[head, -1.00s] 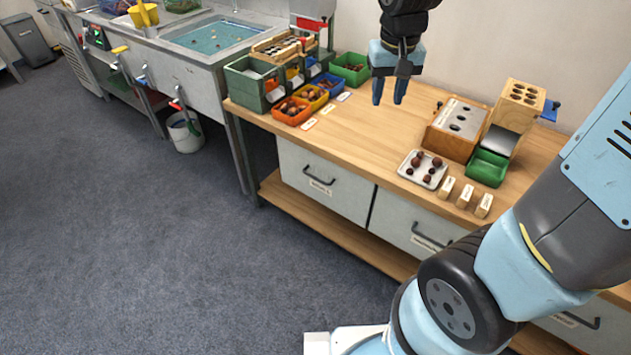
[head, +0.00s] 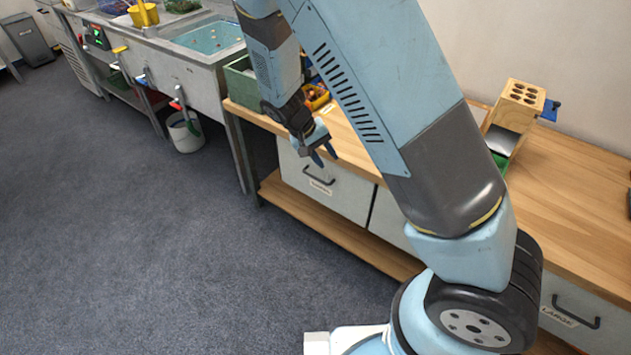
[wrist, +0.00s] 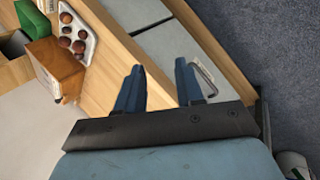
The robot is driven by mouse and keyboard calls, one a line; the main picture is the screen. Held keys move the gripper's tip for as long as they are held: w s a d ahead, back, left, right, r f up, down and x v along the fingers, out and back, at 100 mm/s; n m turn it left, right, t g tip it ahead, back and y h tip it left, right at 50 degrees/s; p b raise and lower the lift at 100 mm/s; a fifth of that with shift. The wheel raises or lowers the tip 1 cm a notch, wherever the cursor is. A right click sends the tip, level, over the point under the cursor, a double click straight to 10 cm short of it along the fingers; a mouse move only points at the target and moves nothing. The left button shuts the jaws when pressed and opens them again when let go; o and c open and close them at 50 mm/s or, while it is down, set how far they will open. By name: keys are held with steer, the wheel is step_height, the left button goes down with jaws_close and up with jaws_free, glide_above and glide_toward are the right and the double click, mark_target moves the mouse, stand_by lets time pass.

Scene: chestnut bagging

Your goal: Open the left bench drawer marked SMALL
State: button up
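The left bench drawer (head: 345,194) is a pale grey front with a dark bar handle (head: 318,178) and a small label whose text is too small to read surely. It looks shut. My gripper (head: 325,159) is open and empty, pointing down near the bench's front edge, just above the handle in the head view. In the wrist view two blue fingers (wrist: 160,85) stand apart, and the handle (wrist: 206,80) shows beside the right fingertip, not between the fingers. Contact with it cannot be told. The drawer front also shows in the wrist view (wrist: 172,50).
The wooden bench top (head: 575,205) carries a wooden block with holes (head: 515,105). A chestnut tray (wrist: 84,24) shows in the wrist view. A drawer marked LARGE (head: 590,308) is at right. A sink (head: 205,38) and white bucket (head: 186,135) stand left. The floor in front is clear.

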steer(key=w+a+f+n+t+h, duration=0.15)
steer(key=a+f+n+t, duration=0.35)
steer(key=f, duration=0.5)
steer(key=a+f+n+t+h, duration=0.25)
steer(key=a+f+t, duration=0.4)
steer(key=f, duration=0.45)
steer(key=x, duration=1.4)
steer(key=shift+w+r, duration=0.2)
steer(key=shift+n, duration=0.25)
jaws_close()
